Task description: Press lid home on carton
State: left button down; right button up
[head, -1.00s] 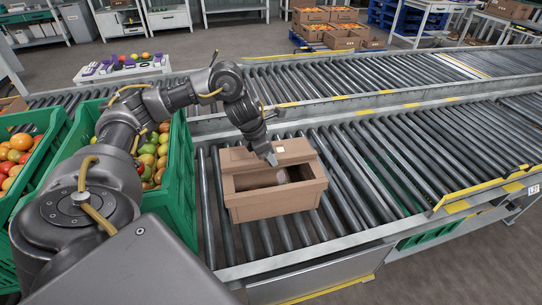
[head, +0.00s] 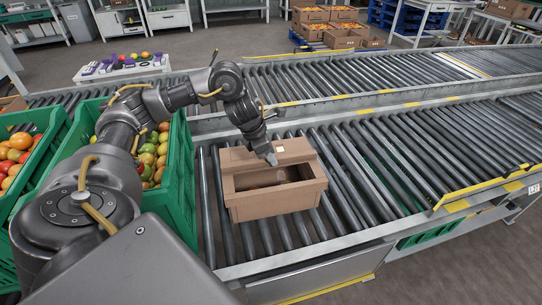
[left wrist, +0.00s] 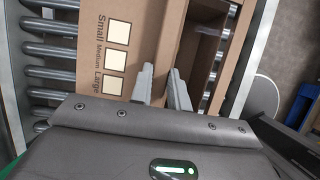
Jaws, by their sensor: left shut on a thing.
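The brown cardboard carton (head: 278,204) sits upright on the near roller conveyor, its front part open. The lid (head: 300,150), a brown panel with a pale label, lies across the carton's back part. My left gripper (head: 272,160) reaches down to the lid's front edge. In the left wrist view, the left gripper (left wrist: 163,88) has one finger over the panel printed Small, Medium, Large and the other on the opening side; it is shut on the panel's edge (left wrist: 160,50). The carton's wall (left wrist: 232,52) shows at the right. My fingers hide part of the edge. The right gripper is out of view.
Green crates of tomatoes (head: 181,165) stand left of the carton, close to my left arm. Bare rollers (head: 375,165) lie to the right. A metal rail (head: 310,255) runs along the conveyor's near side.

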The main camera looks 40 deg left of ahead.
aim_at(270, 164)
pick_arm(q)
jog(key=shift+f, duration=0.25)
jog(key=shift+f, duration=0.15)
jog(key=shift+f+b, duration=0.1)
jog(key=shift+b, duration=0.2)
jog(key=shift+f+b, duration=1.1)
jog(key=shift+f, duration=0.4)
dwell(0.5)
jog(key=c, duration=1.3)
grip_release()
jog(key=shift+c, duration=1.4)
jog(key=shift+w+r, duration=0.1)
jog(key=shift+r, duration=0.05)
jog(key=shift+r+p, duration=3.4)
jog(key=shift+r, duration=0.5)
